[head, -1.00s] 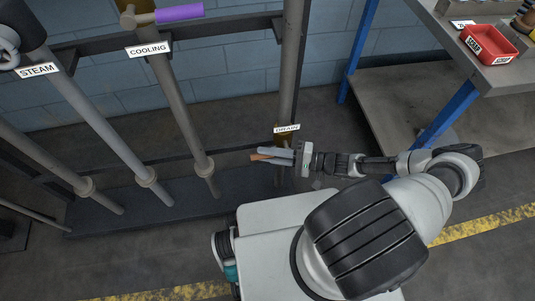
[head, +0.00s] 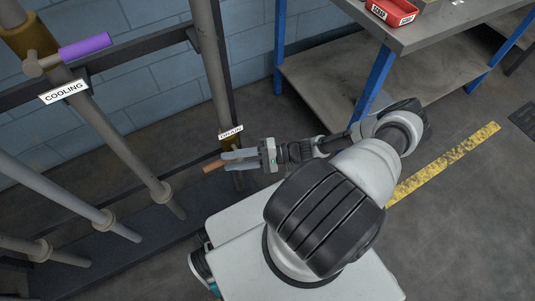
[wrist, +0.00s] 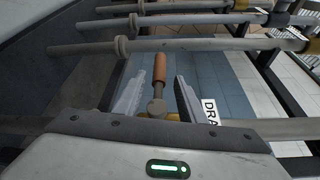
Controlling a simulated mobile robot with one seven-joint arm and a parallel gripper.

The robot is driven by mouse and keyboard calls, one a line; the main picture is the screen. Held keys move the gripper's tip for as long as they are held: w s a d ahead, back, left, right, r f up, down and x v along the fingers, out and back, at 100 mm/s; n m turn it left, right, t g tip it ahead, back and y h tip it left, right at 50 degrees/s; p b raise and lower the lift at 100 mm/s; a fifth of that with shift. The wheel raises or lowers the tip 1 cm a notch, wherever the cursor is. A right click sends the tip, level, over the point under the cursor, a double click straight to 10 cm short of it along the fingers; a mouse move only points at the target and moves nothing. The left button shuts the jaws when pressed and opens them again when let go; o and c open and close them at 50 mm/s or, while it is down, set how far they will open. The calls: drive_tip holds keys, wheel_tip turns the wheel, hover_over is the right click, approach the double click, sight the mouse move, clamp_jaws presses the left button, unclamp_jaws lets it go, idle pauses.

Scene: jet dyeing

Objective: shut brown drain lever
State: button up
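The brown drain lever (head: 213,166) sits low on the drain pipe, just below the DRAIN label (head: 231,132). In the wrist view, its brown grip (wrist: 160,66) points away from a grey hub and lies crosswise to the pipe. My gripper (head: 229,161) is at the lever. In the wrist view, my gripper (wrist: 159,88) is open, with one finger on each side of the lever and visible gaps between. The fingers partly hide the lever and its valve in the head view.
The COOLING pipe with a purple lever (head: 86,46) stands to the left, with more pipes beside it. A workbench (head: 440,30) with blue legs and a red tray (head: 392,12) stands at the upper right. Open floor lies at the right, with a yellow stripe (head: 440,165).

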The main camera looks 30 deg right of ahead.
drive_tip(key=v, duration=1.2)
drive_tip(key=shift+d+r, duration=0.2)
drive_tip(key=shift+d, duration=0.2)
drive_tip(key=shift+s, duration=0.15)
